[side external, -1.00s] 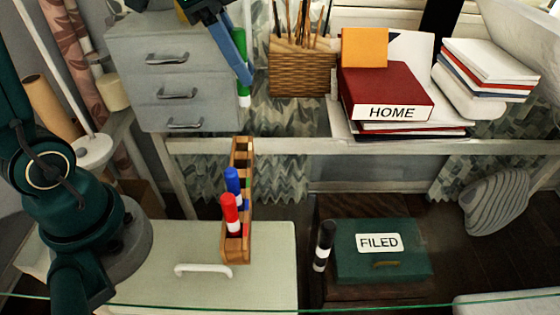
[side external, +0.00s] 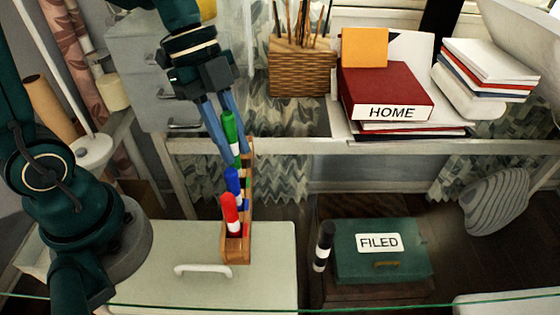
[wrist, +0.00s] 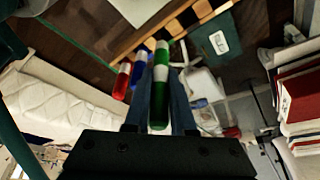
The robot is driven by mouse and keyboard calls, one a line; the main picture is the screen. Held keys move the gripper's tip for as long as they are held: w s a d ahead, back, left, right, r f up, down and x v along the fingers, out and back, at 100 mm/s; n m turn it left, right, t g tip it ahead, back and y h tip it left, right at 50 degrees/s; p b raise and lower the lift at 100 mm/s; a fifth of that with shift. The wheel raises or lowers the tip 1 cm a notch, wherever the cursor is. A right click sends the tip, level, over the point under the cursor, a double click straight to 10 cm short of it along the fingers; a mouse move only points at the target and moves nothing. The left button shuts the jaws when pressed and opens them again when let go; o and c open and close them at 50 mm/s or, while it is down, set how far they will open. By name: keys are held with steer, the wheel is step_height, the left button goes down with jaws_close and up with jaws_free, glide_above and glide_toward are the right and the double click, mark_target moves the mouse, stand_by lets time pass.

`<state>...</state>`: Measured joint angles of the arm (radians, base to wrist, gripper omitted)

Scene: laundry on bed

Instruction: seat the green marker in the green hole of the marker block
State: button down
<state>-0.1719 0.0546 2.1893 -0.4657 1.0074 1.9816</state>
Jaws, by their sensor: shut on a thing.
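The wooden marker block (side external: 237,256) stands on the pale cabinet. A red marker (side external: 230,207) and a blue marker (side external: 233,182) stand upright in its near part. My gripper (side external: 229,148) is shut on the green marker (side external: 230,126), which it holds close to upright, leaning slightly, just behind the blue marker. The green marker's lower end is hidden at the block, so I cannot tell whether it is in a hole. In the wrist view the green marker (wrist: 159,95) lies between my fingers, with the block (wrist: 150,46) beyond.
A black marker (side external: 323,246) stands beside the green FILED box (side external: 405,262) at the right. A grey drawer unit (side external: 120,45), a wicker basket (side external: 300,75) and a red HOME binder (side external: 385,95) are at the back. A white handle (side external: 203,270) is on the near cabinet top.

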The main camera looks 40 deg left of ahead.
steer(key=shift+f, duration=3.1)
steer(key=c, duration=0.8)
jaws_free()
steer(key=shift+f, duration=0.1)
steer(key=shift+o, duration=0.2)
steer(key=v, duration=1.2)
steer(key=s+n+t+y, duration=0.1)
steer(key=s+n, duration=0.1)
steer(key=n, duration=0.4)
steer(key=s+n+t+y, duration=0.2)
steer(key=n, duration=0.3)
steer(key=s+n+t+y, duration=0.1)
steer(key=s+n+t, duration=0.1)
steer(key=n, duration=0.4)
steer(key=shift+d+f+n, duration=0.2)
steer(key=shift+f+n, duration=0.05)
steer(key=shift+n, duration=0.05)
